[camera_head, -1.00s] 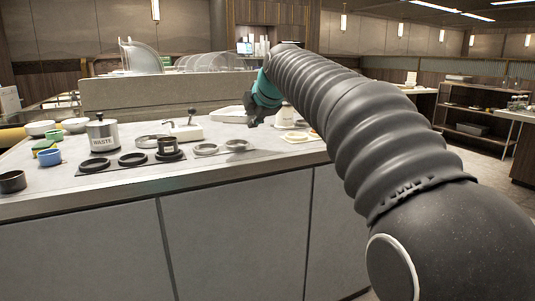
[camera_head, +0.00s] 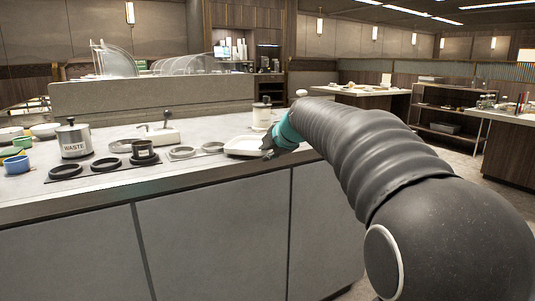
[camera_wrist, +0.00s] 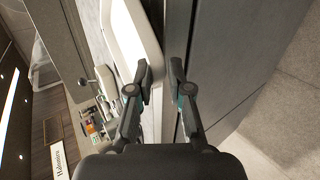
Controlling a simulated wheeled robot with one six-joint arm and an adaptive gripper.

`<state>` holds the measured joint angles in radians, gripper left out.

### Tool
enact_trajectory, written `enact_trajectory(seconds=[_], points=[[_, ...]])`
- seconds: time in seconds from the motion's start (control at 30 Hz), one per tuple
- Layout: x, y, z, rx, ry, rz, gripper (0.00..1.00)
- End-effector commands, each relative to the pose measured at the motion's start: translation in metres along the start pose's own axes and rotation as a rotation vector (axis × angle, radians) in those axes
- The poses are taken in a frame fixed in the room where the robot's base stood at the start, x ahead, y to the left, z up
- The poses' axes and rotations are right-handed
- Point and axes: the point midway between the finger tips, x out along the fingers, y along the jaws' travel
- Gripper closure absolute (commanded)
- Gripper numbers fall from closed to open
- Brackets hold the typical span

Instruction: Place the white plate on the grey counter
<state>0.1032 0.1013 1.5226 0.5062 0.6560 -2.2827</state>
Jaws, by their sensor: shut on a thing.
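The white plate (camera_head: 246,147) is a shallow, squarish dish at the right part of the grey counter (camera_head: 205,132), near its front edge. My gripper (camera_head: 270,147) is at the plate's right side, partly hidden by my teal wrist. In the wrist view my gripper (camera_wrist: 160,75) has its fingers on either side of the rim of the plate (camera_wrist: 130,40), shut on it. The plate looks about level in the head view. I cannot tell whether its underside touches the counter.
A white jar with a dark lid (camera_head: 262,115) stands just behind the plate. Left of the plate is a dark strip with ring wells (camera_head: 105,165), a dark cup (camera_head: 143,152) and a steel WASTE pot (camera_head: 73,140). A raised ledge (camera_head: 150,96) runs behind.

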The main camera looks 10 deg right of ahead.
Motion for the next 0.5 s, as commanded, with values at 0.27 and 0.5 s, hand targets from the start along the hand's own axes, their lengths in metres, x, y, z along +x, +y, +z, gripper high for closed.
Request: enact_trajectory(seconds=[0.27, 0.5], points=[[0.0028, -0.0044, -0.0006, -0.001, 0.001, -0.005, 0.74], [0.0022, -0.0034, -0.0005, -0.001, 0.001, -0.004, 0.56]])
